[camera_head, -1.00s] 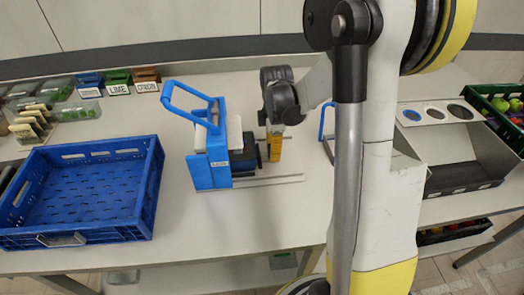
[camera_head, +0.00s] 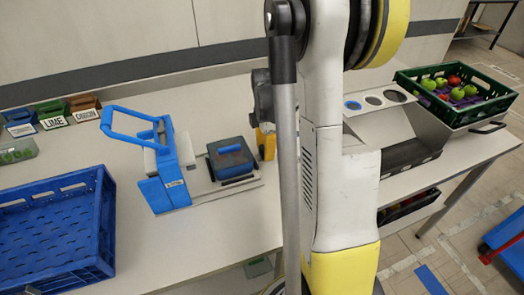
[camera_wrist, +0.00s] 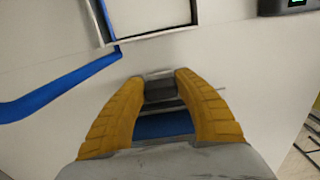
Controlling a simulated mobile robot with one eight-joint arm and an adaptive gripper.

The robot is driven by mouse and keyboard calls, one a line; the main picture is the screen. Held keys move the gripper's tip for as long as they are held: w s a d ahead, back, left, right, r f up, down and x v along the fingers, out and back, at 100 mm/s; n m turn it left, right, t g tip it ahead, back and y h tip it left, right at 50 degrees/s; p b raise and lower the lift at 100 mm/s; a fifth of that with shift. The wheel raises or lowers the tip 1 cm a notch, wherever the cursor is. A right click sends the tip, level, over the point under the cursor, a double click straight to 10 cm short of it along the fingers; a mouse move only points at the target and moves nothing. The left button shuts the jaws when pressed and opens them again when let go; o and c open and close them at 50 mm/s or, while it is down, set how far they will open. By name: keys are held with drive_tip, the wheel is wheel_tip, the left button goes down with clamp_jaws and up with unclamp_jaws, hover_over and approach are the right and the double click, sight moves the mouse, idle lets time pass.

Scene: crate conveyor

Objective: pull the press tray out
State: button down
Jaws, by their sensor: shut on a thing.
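The blue press (camera_head: 165,165) with its raised loop handle stands on the white counter, left of centre in the head view. The press tray (camera_head: 231,160), a dark block with a blue inside, sits on the rails to the right of the press body, clear of it. My gripper (camera_head: 265,145) is at the tray's right end, mostly hidden behind my arm. In the wrist view my yellow fingers (camera_wrist: 160,80) are shut on the tray's grey handle (camera_wrist: 160,90), with the blue inside of the tray (camera_wrist: 163,124) showing between them.
A blue crate (camera_head: 97,225) stands at the left. Small labelled bins (camera_head: 53,115) line the back left. A metal chute (camera_head: 400,125) and a green crate of fruit (camera_head: 486,110) are at the right. The counter in front of the press is clear.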

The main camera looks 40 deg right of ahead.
drive_tip(key=shift+s+d, duration=0.1)
drive_tip(key=c, duration=0.9)
unclamp_jaws()
drive_tip(key=shift+d, duration=0.15)
drive_tip(key=shift+o, duration=0.2)
wheel_tip(320, 180, up, 12)
